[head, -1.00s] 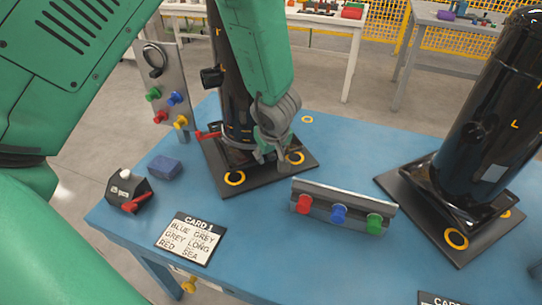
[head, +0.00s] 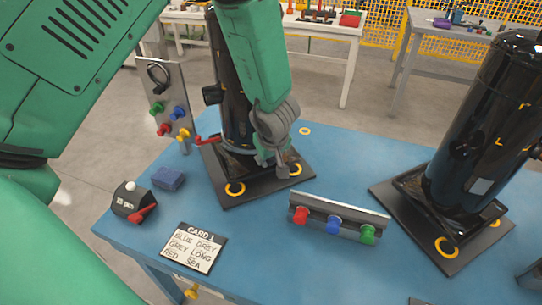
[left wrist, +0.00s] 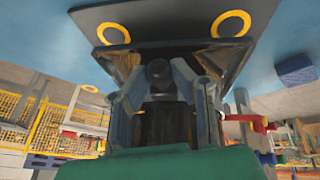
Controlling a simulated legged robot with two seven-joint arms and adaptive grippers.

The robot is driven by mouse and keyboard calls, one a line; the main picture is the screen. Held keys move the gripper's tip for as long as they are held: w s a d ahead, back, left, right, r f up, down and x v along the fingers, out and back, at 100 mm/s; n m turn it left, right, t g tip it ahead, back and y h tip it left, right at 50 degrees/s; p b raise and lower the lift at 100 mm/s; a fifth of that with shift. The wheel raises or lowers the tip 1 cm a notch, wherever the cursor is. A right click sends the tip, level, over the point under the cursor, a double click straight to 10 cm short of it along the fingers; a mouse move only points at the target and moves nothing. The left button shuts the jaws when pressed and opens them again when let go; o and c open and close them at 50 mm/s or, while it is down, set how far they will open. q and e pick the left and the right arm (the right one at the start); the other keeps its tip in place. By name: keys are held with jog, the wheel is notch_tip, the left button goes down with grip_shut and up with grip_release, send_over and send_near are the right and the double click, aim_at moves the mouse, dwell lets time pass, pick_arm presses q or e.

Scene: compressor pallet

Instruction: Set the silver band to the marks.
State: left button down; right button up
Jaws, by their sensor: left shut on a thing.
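The silver band (head: 236,150) is a thin grey ring around the foot of the tall black left compressor (head: 231,100). The compressor stands upright on a dark plate (head: 220,188) with yellow rings. My left gripper (head: 272,160) is low at the compressor's front right side, shut at the height of the band, and hides part of it. In the left wrist view, the fingers of the left gripper (left wrist: 160,90) stand on both sides of a dark round part (left wrist: 157,72); the exact contact is hidden. My right gripper is out of view.
A red lever (head: 206,140) sticks out left of the compressor foot. A rail with coloured knobs (head: 335,222) stands in front, and a second compressor (head: 480,140) at right. A card (head: 194,248), a blue block (head: 168,179) and a black box (head: 128,202) lie left on the blue table.

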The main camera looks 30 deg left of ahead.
pick_arm(q)
jog(key=shift+w+a+r, duration=0.15)
jog(key=shift+w+r, duration=0.05)
jog(key=shift+r, duration=0.4)
jog(key=shift+f, duration=0.1)
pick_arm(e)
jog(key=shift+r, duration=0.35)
pick_arm(q)
jog(key=c, duration=1.4)
grip_release()
jog(key=shift+c, duration=0.2)
jog(key=shift+o, duration=0.2)
jog(key=shift+f, duration=0.2)
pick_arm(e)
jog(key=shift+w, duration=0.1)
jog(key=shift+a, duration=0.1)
pick_arm(q)
jog(key=shift+s+r, duration=0.15)
jog(key=shift+r, duration=0.15)
jog(key=v, duration=1.1)
